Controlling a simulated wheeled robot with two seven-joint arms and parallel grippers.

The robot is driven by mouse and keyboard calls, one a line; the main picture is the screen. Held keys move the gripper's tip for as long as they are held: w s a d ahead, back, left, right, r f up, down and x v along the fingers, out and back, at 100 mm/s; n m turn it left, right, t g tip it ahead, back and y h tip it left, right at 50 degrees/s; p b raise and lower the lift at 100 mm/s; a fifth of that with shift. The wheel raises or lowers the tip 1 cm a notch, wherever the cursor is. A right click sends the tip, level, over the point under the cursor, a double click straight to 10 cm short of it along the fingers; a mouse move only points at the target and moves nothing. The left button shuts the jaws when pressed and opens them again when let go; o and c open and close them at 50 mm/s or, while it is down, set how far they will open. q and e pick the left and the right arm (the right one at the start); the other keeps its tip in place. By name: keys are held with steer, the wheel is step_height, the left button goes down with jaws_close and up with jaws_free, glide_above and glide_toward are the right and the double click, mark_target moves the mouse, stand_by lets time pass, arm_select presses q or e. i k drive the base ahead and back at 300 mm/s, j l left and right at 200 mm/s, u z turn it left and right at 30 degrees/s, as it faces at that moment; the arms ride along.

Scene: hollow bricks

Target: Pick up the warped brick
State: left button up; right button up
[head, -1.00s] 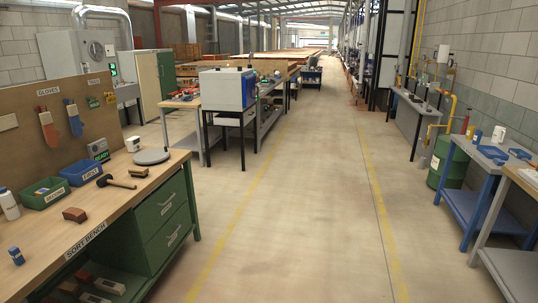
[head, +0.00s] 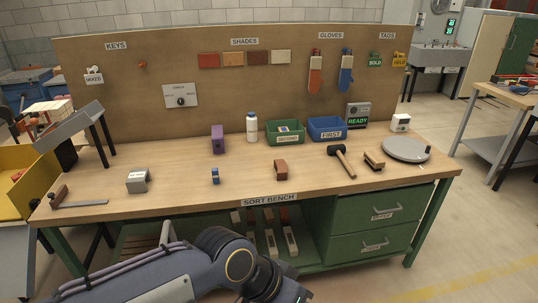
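A reddish-brown brick (head: 281,169) lies on the sort bench (head: 250,183) near the middle of its front half. Its underside looks notched or arched, and it is the likeliest warped brick, though its shape is small in view. A purple block (head: 217,140) stands further back, and its kind is unclear. My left arm reaches in from the bottom left, in front of the bench and below its top. My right gripper is out of view.
A green bin (head: 285,139) and blue bin (head: 327,134) are behind. Bench space around the brown brick is clear.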

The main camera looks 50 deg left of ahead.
mark_target(281, 166)
steer(key=i+j+u, duration=0.15)
steer(key=u, duration=0.3)
steer(key=i+u, duration=0.7)
steer(key=u, duration=0.25)
steer(key=i+l+u, duration=0.15)
steer(key=u, duration=0.3)
steer(key=i+j+u, duration=0.25)
steer(key=i, duration=0.3)
steer(key=i+u, duration=0.25)
steer(key=i, duration=0.3)
